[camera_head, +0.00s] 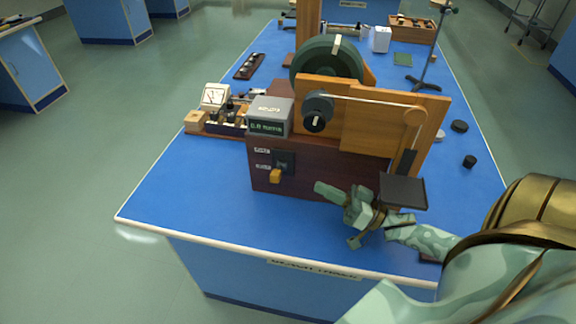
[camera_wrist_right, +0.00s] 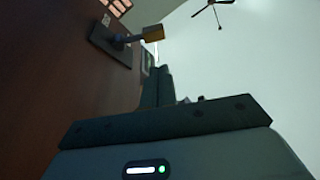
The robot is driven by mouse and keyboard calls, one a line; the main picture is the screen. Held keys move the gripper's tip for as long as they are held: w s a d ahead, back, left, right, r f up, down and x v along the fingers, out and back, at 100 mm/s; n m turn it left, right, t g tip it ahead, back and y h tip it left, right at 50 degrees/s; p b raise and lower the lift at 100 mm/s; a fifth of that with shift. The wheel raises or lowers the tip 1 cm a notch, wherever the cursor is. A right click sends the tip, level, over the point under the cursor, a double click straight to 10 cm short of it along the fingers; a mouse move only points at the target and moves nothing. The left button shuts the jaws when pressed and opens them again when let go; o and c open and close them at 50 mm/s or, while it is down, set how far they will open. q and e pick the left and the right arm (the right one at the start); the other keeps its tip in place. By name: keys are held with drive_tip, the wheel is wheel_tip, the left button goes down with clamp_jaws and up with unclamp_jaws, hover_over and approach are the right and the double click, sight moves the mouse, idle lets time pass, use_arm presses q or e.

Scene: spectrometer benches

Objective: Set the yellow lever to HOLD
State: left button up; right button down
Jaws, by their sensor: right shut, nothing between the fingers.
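The yellow lever (camera_head: 275,176) sticks out from a dark plate (camera_head: 284,161) on the front of the brown wooden machine (camera_head: 318,168). It points down, beside the lower of two small white labels, which are too small to read. In the right wrist view the lever's yellow knob (camera_wrist_right: 152,33) stands out from its dark plate, ahead of the fingers. My right gripper (camera_head: 322,188) is shut and empty, in front of the machine and to the right of the lever, apart from it. Its shut fingers (camera_wrist_right: 157,75) show in the wrist view. My left gripper is not in view.
A grey display box (camera_head: 270,117) sits above the lever. A black knob (camera_head: 317,112) and a large dark green wheel (camera_head: 328,62) are higher up. A dark flat plate (camera_head: 403,190) hangs right of my gripper. The blue bench top (camera_head: 185,205) is clear at front left.

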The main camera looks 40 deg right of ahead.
sight(279, 172)
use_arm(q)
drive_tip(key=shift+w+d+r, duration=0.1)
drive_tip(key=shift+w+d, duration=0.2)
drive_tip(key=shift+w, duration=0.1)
use_arm(e)
drive_tip(key=x, duration=1)
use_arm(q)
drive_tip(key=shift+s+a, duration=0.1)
use_arm(e)
drive_tip(key=shift+f, duration=0.25)
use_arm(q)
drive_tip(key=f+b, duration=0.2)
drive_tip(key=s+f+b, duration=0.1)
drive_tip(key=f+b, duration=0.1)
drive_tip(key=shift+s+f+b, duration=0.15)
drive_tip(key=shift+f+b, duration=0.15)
use_arm(e)
drive_tip(key=f+n+g+y, duration=0.1)
drive_tip(key=n, duration=0.2)
drive_tip(key=f+n+g+y, duration=0.1)
drive_tip(key=n, duration=0.2)
drive_tip(key=s+a+f+n+y, duration=0.1)
drive_tip(key=f+n, duration=0.1)
drive_tip(key=n, duration=0.1)
drive_tip(key=shift+n+g+y, duration=0.3)
drive_tip(key=shift+n+g, duration=0.1)
